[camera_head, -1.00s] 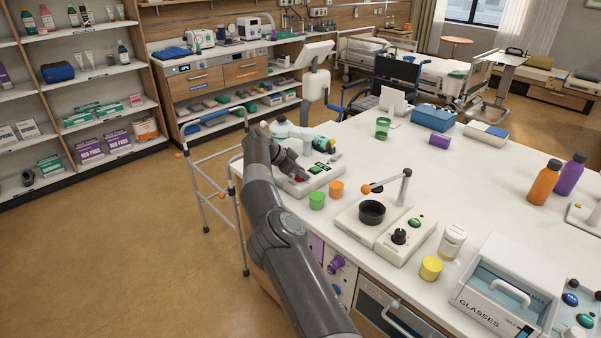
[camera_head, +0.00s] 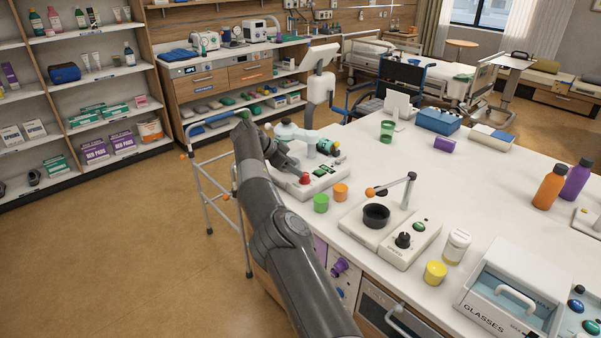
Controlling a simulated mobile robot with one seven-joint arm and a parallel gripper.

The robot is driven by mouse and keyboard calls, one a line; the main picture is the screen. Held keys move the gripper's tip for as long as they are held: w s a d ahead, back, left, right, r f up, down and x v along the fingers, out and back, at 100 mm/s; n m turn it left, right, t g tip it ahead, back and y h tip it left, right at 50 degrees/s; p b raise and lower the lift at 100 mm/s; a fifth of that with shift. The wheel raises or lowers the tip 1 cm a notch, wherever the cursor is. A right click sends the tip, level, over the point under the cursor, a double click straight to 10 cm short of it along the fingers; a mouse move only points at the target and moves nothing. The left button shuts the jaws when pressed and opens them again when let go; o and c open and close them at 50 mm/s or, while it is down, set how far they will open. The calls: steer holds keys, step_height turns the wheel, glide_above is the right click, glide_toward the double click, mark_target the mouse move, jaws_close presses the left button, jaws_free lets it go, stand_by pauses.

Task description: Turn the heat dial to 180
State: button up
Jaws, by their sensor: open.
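A black round dial (camera_head: 403,240) sits on a white box on the counter, with a green button behind it; its markings are too small to read. A purple knob (camera_head: 339,266) is on the front panel below the counter edge, left of the oven door. I cannot tell which of these is the heat dial or read any 180 mark. My gripper (camera_head: 298,174) is open and empty, pointing down beside a red button (camera_head: 305,179) on another white device. It is well apart from both knobs, and its fingertips are partly hard to make out.
Green (camera_head: 321,203) and orange (camera_head: 341,191) cups stand between that device and the black burner cup (camera_head: 376,215). A swing arm with an orange tip (camera_head: 371,191) stands over it. A yellow cup (camera_head: 435,272), white bottle (camera_head: 457,245) and glasses case (camera_head: 515,290) are to the right.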

steer(key=shift+s+a+r, duration=0.15)
steer(key=shift+a+r, duration=0.25)
steer(key=shift+r, duration=0.05)
